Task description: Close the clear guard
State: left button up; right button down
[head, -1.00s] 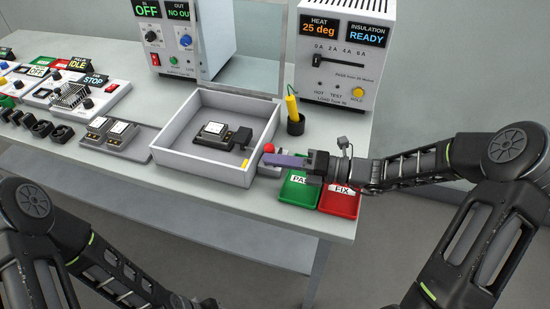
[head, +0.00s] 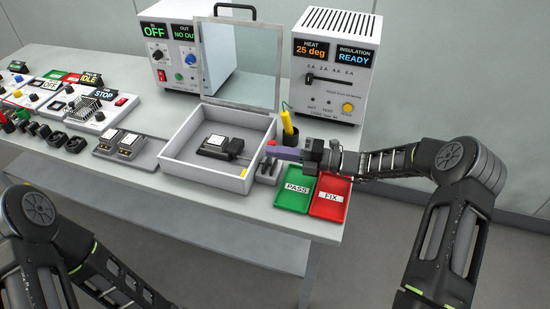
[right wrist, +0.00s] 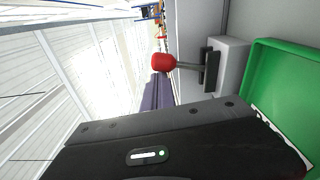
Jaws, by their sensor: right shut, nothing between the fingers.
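The clear guard (head: 240,62) is a see-through framed panel with a black handle (head: 236,8) on its top edge. It stands raised, nearly upright, at the back of the grey open box (head: 205,178). A dark device (head: 217,147) lies inside the box. My right gripper (head: 275,152) is shut and empty, its purple fingers pointing left beside the box's right wall, close to a red-knobbed lever (head: 271,143). The red knob (right wrist: 160,61) shows just past the fingers (right wrist: 155,92) in the right wrist view; contact cannot be told. Only my left arm shows, not its gripper.
A green PASS tray (head: 293,203) and a red FIX tray (head: 332,210) lie right of the box. A yellow probe in a black holder (head: 289,137) and the heat tester (head: 335,65) stand behind the gripper. Left of the box is a grey tray (head: 138,157).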

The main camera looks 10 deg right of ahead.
aim_at(253, 22)
jog(key=l, duration=0.35)
jog(key=k+l, duration=0.1)
jog(key=l, duration=0.25)
jog(key=k+l, duration=0.15)
jog(key=l, duration=0.15)
jog(key=k+l, duration=0.1)
jog(key=l, duration=0.25)
jog(key=k+l, duration=0.1)
jog(key=l, duration=0.25)
